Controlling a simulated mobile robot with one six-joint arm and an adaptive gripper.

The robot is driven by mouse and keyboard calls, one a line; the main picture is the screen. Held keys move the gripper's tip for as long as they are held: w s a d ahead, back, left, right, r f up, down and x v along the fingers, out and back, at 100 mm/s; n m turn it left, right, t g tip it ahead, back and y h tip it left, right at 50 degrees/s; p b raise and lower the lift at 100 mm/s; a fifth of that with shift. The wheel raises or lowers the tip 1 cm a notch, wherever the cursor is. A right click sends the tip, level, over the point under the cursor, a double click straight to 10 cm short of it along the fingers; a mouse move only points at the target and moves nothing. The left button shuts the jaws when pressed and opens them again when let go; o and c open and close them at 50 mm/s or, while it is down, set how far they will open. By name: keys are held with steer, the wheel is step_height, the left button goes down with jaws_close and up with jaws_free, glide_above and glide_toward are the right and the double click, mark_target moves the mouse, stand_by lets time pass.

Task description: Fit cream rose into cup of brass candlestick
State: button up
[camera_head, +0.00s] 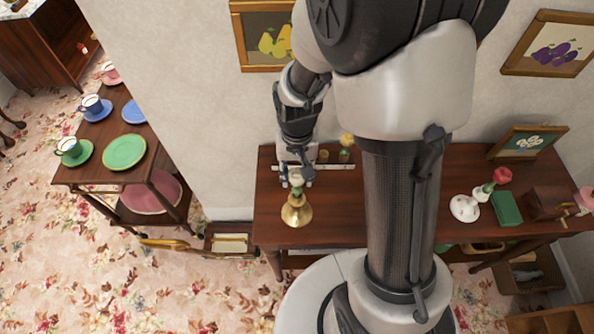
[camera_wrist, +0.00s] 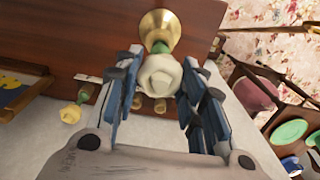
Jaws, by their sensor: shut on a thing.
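The brass candlestick (camera_head: 296,212) stands upright near the left front of the long wooden table. In the wrist view its round brass foot (camera_wrist: 158,24) shows at the top. The cream rose (camera_wrist: 160,76) is between the fingers of my gripper (camera_wrist: 160,68), which is shut on it. A bit of green (camera_wrist: 160,47) shows between the bloom and the brass. In the head view the rose (camera_head: 297,180) and my gripper (camera_head: 296,176) are directly above the candlestick. The cup is hidden, so I cannot tell whether the stem is inside it.
A yellow rose (camera_head: 347,139) stands in a small holder behind, by a pale rail (camera_head: 330,167) at the wall. A red rose (camera_head: 501,176), a white candlestick (camera_head: 465,207) and a green box (camera_head: 506,208) are at the right. A tea table (camera_head: 90,165) stands at the left.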

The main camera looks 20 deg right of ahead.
steer(key=shift+f+b, duration=0.4)
steer(key=shift+f, duration=0.2)
steer(key=o, duration=1)
steer(key=shift+r, duration=0.15)
step_height(320, 180, up, 11)
steer(key=shift+r, duration=0.45)
